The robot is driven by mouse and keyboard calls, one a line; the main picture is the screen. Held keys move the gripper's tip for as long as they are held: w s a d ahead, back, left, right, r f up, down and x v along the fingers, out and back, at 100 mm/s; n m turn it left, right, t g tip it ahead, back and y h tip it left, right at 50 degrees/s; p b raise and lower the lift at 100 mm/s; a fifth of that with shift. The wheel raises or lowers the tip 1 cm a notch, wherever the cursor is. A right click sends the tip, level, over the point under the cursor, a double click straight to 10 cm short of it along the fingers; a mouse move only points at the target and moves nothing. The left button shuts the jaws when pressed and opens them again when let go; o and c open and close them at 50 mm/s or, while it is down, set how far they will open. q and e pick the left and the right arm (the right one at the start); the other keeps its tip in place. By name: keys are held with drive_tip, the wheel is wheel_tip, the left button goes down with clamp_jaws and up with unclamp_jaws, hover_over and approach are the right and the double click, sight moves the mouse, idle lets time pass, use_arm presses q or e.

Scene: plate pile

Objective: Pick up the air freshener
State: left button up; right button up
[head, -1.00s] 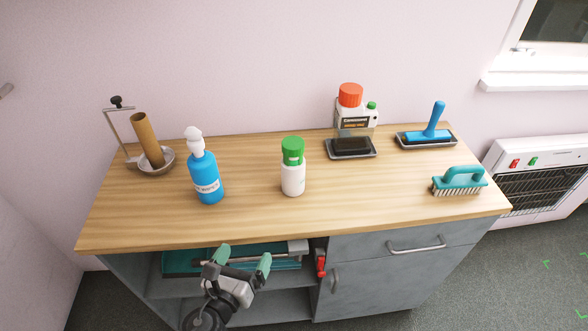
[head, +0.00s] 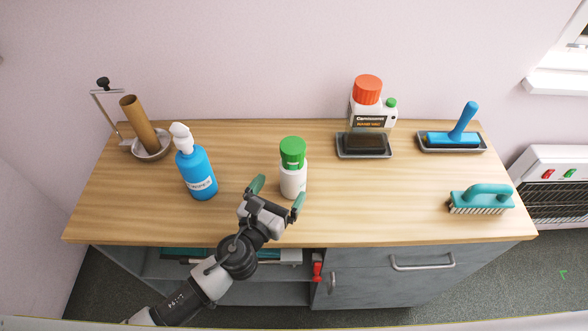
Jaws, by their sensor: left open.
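The air freshener appears to be the white bottle (head: 293,181) with a green cap, upright near the middle of the wooden counter. My left gripper (head: 278,194) is open at the bottle's front side. One green fingertip is left of the bottle with a gap. The other is by its lower right edge; I cannot tell if it touches. Nothing is between the fingers' tips except part of the bottle's lower body behind them. My right gripper is not in view.
A blue pump bottle (head: 196,175) stands left of the gripper. A brown roll in a bowl (head: 150,147) is further left. A jug with an orange cap (head: 369,103), a dark sponge tray (head: 364,147), a blue-handled brush (head: 462,125) and a teal brush (head: 483,198) are right.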

sight(287, 182)
use_arm(q)
drive_tip(key=shift+w+d, duration=0.2)
drive_tip(key=shift+w, duration=0.15)
drive_tip(key=shift+w+d, duration=0.15)
drive_tip(key=shift+w, duration=0.15)
drive_tip(key=x, duration=0.4)
drive_tip(key=shift+w+d+f, duration=0.2)
drive_tip(key=shift+d, duration=0.05)
drive_tip(key=shift+w+d, duration=0.1)
drive_tip(key=shift+w, duration=0.05)
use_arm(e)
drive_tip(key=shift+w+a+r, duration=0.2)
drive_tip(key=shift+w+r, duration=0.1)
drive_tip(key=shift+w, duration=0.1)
use_arm(q)
drive_tip(key=shift+c, duration=0.5)
drive_tip(key=c, duration=1)
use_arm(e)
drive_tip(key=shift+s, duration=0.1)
